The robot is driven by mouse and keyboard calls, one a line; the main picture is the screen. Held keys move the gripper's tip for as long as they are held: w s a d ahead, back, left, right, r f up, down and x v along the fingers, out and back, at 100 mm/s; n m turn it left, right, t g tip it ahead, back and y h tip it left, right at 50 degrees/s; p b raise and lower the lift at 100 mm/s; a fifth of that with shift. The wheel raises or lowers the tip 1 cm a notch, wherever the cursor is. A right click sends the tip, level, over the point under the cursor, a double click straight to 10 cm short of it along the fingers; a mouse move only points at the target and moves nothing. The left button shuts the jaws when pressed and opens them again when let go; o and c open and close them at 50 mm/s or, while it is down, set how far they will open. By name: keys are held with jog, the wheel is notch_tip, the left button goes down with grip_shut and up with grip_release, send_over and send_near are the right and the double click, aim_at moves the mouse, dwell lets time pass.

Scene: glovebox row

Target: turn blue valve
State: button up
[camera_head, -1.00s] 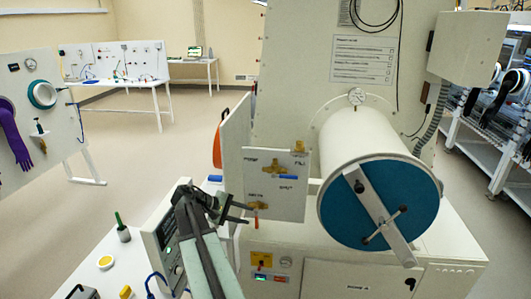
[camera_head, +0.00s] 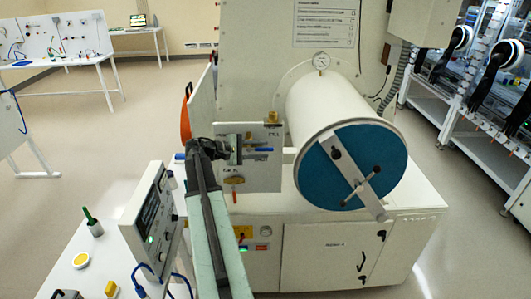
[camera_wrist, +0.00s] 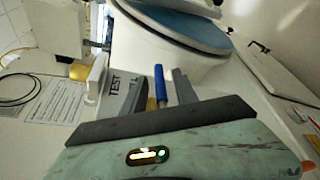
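The blue valve's lever handle (camera_head: 258,150) sticks out to the right of my gripper on the small white valve panel (camera_head: 266,178). My gripper (camera_head: 237,149) is at the panel, over the middle valve, and hides most of its brass body. In the wrist view the blue handle (camera_wrist: 160,84) lies between the two spread fingers of my gripper (camera_wrist: 157,90). Gaps show on both sides of it, with a bit of brass below it. Whether a finger touches the handle is unclear.
A brass valve with an orange-red handle (camera_head: 233,184) sits lower on the panel, another brass valve (camera_head: 274,124) at its top. The white cylinder with a blue door (camera_head: 352,166) stands right. An instrument box (camera_head: 153,216) stands on the bench at left.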

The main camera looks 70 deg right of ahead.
jog(key=shift+x, duration=1)
jog(key=shift+a, duration=0.1)
grip_shut()
jog(key=shift+s, duration=0.1)
dwell(0.5)
